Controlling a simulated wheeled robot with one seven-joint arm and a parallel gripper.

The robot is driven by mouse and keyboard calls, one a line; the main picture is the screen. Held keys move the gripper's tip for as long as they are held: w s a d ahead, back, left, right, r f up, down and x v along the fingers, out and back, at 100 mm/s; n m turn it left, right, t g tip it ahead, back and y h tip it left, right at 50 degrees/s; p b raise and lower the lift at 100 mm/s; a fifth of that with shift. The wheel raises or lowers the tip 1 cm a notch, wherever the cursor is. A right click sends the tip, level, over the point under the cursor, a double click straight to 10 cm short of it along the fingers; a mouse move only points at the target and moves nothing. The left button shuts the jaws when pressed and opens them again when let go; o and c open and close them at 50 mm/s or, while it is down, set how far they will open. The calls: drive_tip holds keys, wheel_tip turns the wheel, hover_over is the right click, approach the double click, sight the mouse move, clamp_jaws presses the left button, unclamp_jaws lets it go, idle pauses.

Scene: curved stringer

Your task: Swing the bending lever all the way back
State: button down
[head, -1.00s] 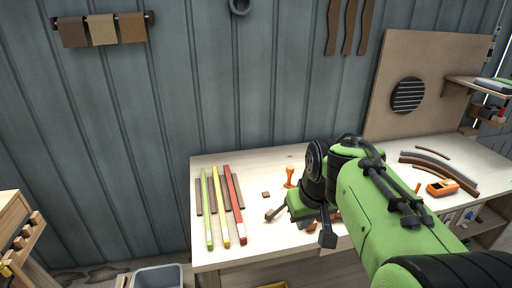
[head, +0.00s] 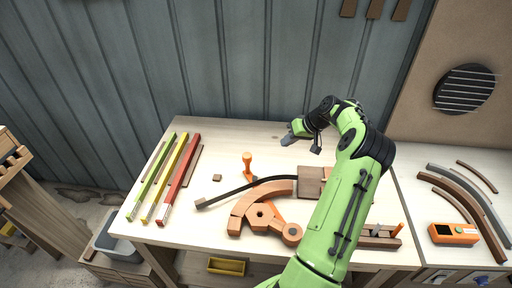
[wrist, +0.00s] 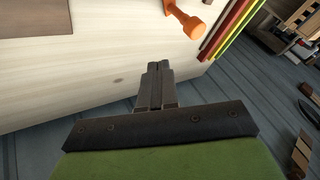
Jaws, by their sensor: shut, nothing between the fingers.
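The bending jig stands on the workbench in the head view, with a curved wooden form (head: 262,196) and a dark strip (head: 240,188) running beside it to the left. In front are wooden parts around a hexagonal piece (head: 259,217), an orange bar (head: 277,211) and a round end piece (head: 291,233). I cannot tell for certain which part is the bending lever. My gripper (head: 287,139) is over the back of the bench, behind the jig and apart from it. In the wrist view its fingers (wrist: 157,68) are together and empty.
An orange upright peg (head: 248,163) stands left of my gripper; it also shows in the wrist view (wrist: 188,20). Green, yellow and red bars (head: 178,180) lie at the bench's left.

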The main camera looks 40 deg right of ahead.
drive_tip(key=w+a+f, duration=0.6)
drive_tip(key=w+f, duration=0.2)
idle(0.5)
